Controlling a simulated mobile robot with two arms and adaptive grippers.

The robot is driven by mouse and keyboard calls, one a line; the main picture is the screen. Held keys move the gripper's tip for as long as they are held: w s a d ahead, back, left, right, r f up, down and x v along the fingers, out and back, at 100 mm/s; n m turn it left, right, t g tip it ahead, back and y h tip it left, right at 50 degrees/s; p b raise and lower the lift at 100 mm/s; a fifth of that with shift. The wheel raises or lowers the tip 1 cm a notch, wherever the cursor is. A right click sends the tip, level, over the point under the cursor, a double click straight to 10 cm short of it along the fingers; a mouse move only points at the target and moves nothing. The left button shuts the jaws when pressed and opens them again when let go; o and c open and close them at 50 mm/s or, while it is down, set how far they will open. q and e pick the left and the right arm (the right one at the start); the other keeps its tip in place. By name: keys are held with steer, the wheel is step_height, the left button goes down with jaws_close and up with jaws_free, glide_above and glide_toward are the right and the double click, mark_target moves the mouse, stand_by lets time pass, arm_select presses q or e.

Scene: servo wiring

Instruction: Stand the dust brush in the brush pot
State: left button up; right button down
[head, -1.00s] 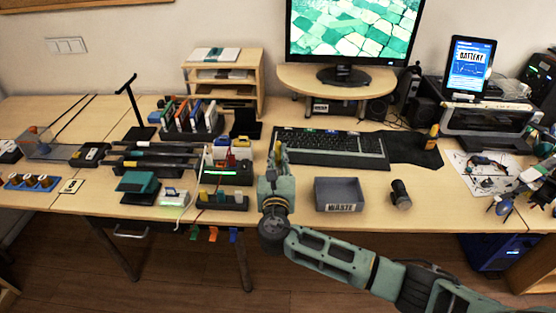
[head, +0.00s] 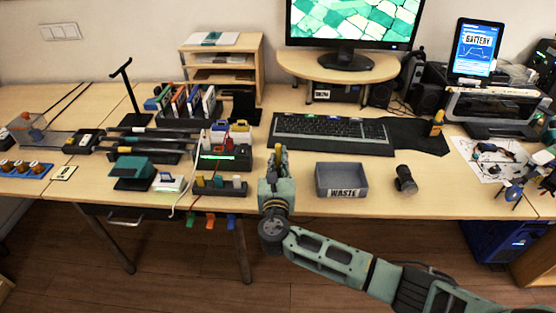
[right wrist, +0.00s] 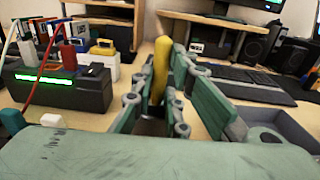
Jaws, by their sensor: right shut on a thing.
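My right gripper (head: 277,160) is near the front of the table in the head view, between the block of coloured plugs and the waste tray. It is shut on an upright yellow thing (right wrist: 160,68), which looks like the dust brush's handle. Its lower end is hidden between the fingers. In the head view only its yellow top (head: 278,149) shows. A dark, round, pot-like thing (head: 405,180) stands right of the waste tray; it may be the brush pot, but I cannot see inside it. My left gripper is out of view.
The grey waste tray (head: 342,181) is right of my gripper. The keyboard (head: 330,134) lies behind it. A black power block (right wrist: 62,88) with plugs and cables is at left. Bare table (head: 300,200) shows around the tray.

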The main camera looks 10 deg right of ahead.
steer(key=c, duration=1.6)
jaws_free()
steer(key=shift+c, duration=0.2)
steer(key=v, duration=1.2)
